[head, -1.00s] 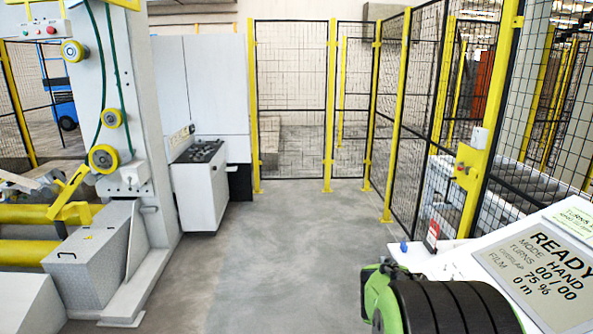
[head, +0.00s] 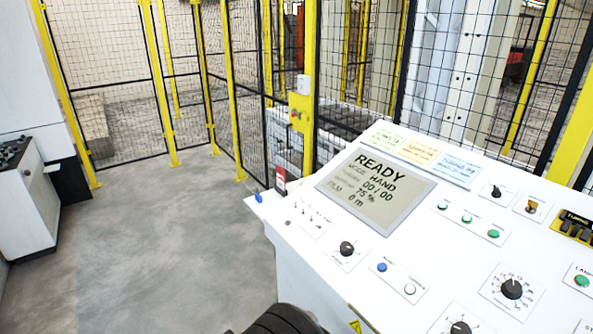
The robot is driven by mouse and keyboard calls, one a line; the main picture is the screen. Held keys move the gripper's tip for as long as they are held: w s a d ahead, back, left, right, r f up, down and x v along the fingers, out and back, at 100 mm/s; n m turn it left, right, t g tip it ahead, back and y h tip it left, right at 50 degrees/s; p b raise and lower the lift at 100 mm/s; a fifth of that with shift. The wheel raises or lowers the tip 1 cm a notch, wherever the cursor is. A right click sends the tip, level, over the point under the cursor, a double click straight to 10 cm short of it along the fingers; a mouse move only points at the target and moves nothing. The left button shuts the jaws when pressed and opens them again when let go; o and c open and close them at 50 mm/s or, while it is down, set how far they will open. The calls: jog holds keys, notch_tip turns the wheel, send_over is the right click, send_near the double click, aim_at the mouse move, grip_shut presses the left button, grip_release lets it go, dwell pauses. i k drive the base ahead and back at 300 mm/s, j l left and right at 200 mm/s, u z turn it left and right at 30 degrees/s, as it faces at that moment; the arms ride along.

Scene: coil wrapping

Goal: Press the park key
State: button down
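The white control desk (head: 330,250) fills the right half of the head view. It bears several keys and knobs. A blue key (head: 382,267) and a white key (head: 410,289) share one plate near the desk's middle. Several green keys (head: 466,219) sit in a row to the right of the display. Another green key (head: 582,281) is at the right edge. The labels are too small to read, so I cannot tell which key is park. My gripper is not in view; only a dark part of my arm shows at the bottom edge.
The display (head: 375,190) reads READY, MODE HAND, 00/00. Black knobs (head: 512,288) and a yellow-black plate (head: 577,225) are also on the desk. Mesh fencing with yellow posts (head: 161,85) stands behind. A white cabinet (head: 25,195) is at left. The grey floor between is clear.

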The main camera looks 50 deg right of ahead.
aim_at(494, 232)
jog(key=z, duration=2.95)
